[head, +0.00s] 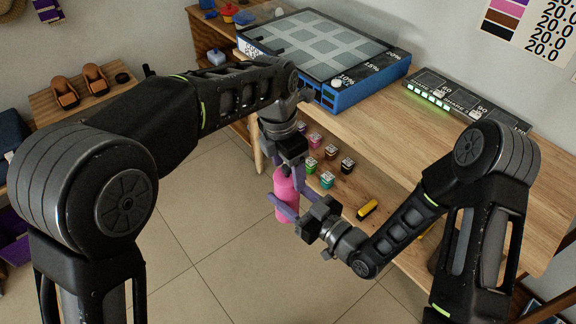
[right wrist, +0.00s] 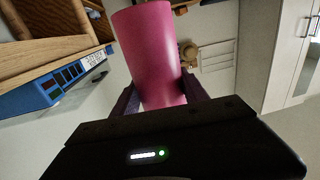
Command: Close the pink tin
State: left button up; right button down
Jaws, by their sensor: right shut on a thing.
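The pink tin (head: 284,205) is held in mid-air in front of the wooden bench in the head view. My right gripper (head: 285,210) is shut on its body from the lower right. The tin also fills the middle of the right wrist view (right wrist: 152,55), between the two purple fingers. My left gripper (head: 286,172) comes down from above, with its fingers at the tin's top end. Whether those fingers press on the top is not clear. The lid cannot be told apart from the body, and the rim is partly hidden by my left gripper.
A blue-framed panel device (head: 335,95) and a dark unit with green lights (head: 430,97) stand on the wooden bench (head: 400,125). Several small coloured jars (head: 327,179) and a yellow item (head: 367,209) sit on the lower shelf. The tiled floor (head: 215,225) is clear.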

pick_arm(q)
jog(key=shift+o, duration=1.2)
notch_tip(320, 180, up, 12)
jog(key=a, duration=0.1)
jog(key=shift+s+a, duration=0.15)
jog(key=shift+s, duration=0.2)
jog(key=shift+f, duration=0.1)
